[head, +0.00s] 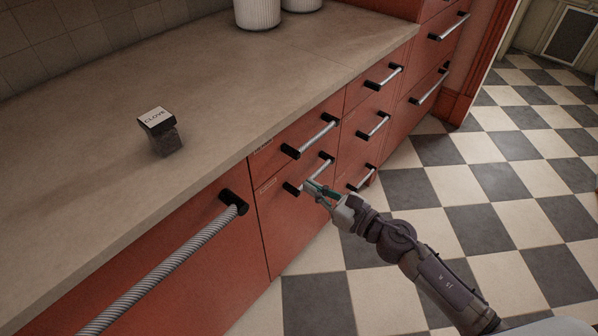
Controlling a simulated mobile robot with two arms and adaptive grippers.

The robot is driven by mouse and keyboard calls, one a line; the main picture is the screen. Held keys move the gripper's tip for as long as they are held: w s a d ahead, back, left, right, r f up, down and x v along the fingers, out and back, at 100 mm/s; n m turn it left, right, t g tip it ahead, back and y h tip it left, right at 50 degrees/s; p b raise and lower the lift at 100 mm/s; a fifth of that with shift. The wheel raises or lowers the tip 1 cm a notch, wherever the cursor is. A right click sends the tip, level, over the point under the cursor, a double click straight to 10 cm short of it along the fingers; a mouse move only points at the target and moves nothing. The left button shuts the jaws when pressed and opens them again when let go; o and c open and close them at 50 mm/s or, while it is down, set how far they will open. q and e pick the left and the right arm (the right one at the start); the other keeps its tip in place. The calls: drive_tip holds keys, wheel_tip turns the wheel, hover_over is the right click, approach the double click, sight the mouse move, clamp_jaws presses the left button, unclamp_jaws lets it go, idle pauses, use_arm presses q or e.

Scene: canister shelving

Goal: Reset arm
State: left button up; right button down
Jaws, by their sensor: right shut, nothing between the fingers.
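My right gripper (320,191) is in the head view, in front of the red drawer fronts, at the end of my arm that comes in from the lower right. Its fingers are shut and hold nothing. My left gripper is not in view.
A small dark jar with a label reading "CLOVE" (160,132) stands on the counter (75,165). White ribbed canisters (257,12) stand at the back. Rope-like handles (165,270) stick out from the red cabinet. The checkered floor (480,180) is clear at the right.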

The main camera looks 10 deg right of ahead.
drive_tip(key=s+d+f+m+g+h+p, duration=0.1)
drive_tip(key=s+d+f+m+h, duration=0.25)
drive_tip(key=f+m, duration=0.5)
drive_tip(key=s+d+f+m+g+h+p, duration=0.1)
drive_tip(key=s+d+f+m+h+p, duration=0.15)
drive_tip(key=d+f+m, duration=0.55)
drive_tip(key=s+d+f+m+g+h, duration=0.1)
drive_tip(key=s+f+m+h, duration=0.15)
drive_tip(key=f+m, duration=0.65)
drive_tip(key=s+f+m+g+h+p, duration=0.1)
drive_tip(key=s+f+m+g, duration=0.2)
drive_tip(key=s, duration=0.9)
drive_tip(key=s+f+m+g+h+p, duration=0.1)
drive_tip(key=s+f+m+g, duration=0.2)
drive_tip(key=s+f+m, duration=0.4)
drive_tip(key=s+f+m+g+h+p, duration=0.1)
drive_tip(key=s+f+m+g, duration=0.2)
drive_tip(key=s, duration=1.4)
wheel_tip(320, 180, down, 7)
drive_tip(key=m, duration=0.3)
drive_tip(key=shift+a+r+g, duration=0.15)
drive_tip(key=shift+g, duration=0.25)
